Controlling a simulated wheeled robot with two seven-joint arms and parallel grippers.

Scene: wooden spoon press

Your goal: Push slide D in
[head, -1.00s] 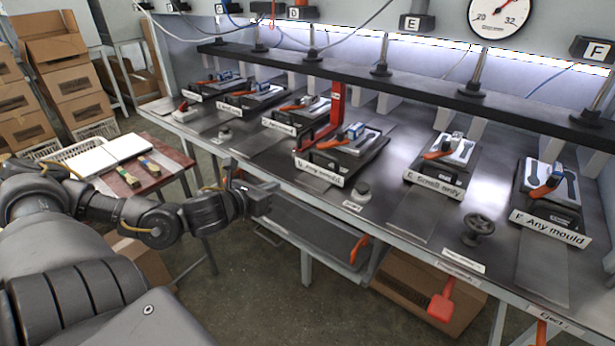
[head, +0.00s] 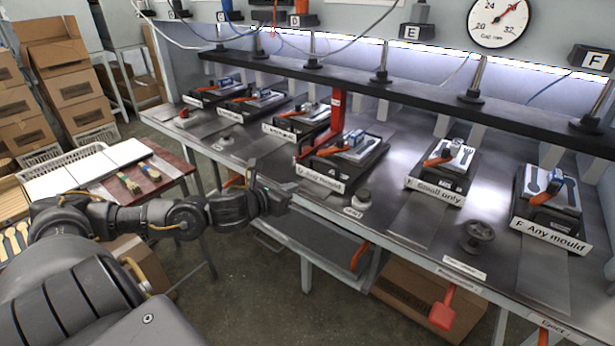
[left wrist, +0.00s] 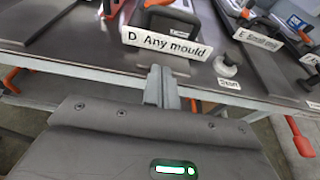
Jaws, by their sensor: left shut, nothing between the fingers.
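Slide D (head: 347,160) is a dark tray on the bench. It carries a light mould with an orange-handled clamp. Its white front plate (head: 320,180) reads "D Any mould", and the plate also shows in the left wrist view (left wrist: 166,43). The slide's front part sits near the bench's front edge, in front of the red post. My left gripper (head: 284,192) is shut and empty, just in front of and slightly left of the plate. In the left wrist view its fingertips (left wrist: 164,72) point at the lower edge of the plate; I cannot tell whether they touch. My right gripper is out of view.
A start button (head: 362,199) stands right of slide D. Slide E (head: 445,170) and slide F (head: 548,205) lie further right, with a handwheel (head: 477,236) between them. A red post (head: 336,112) rises behind slide D. The black rail (head: 380,82) runs above the slides.

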